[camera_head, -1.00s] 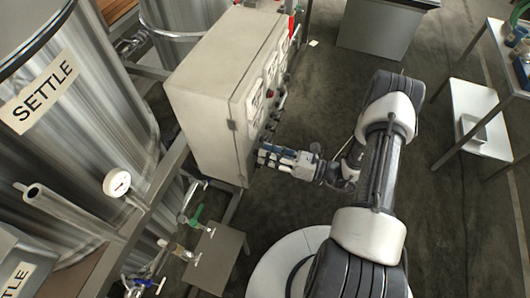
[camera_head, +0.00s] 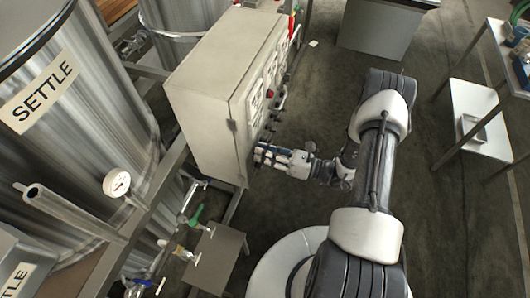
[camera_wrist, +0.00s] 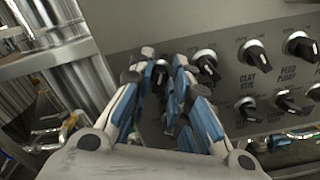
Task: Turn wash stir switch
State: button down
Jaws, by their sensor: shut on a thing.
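My gripper (camera_wrist: 166,78) is at the lower left of the grey control panel (camera_wrist: 139,38). Its blue-padded fingers are shut around a dark knob (camera_wrist: 161,84), mostly hidden between them. No label for this knob can be read, so I cannot confirm that it is the wash stir switch. In the head view my gripper (camera_head: 262,156) meets the near lower end of the panel face on the control box (camera_head: 206,90).
Beside my fingers is another black knob (camera_wrist: 208,67). Further right are the CLAY STIR knob (camera_wrist: 257,56) and FEED PUMP knob (camera_wrist: 300,46), with more below. A SETTLE tank (camera_head: 95,130) and pipes stand left. Open floor (camera_head: 300,215) lies beneath my arm.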

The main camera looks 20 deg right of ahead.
jog(key=shift+m, duration=0.5)
jog(key=c, duration=1.7)
grip_release()
jog(key=v, duration=1.2)
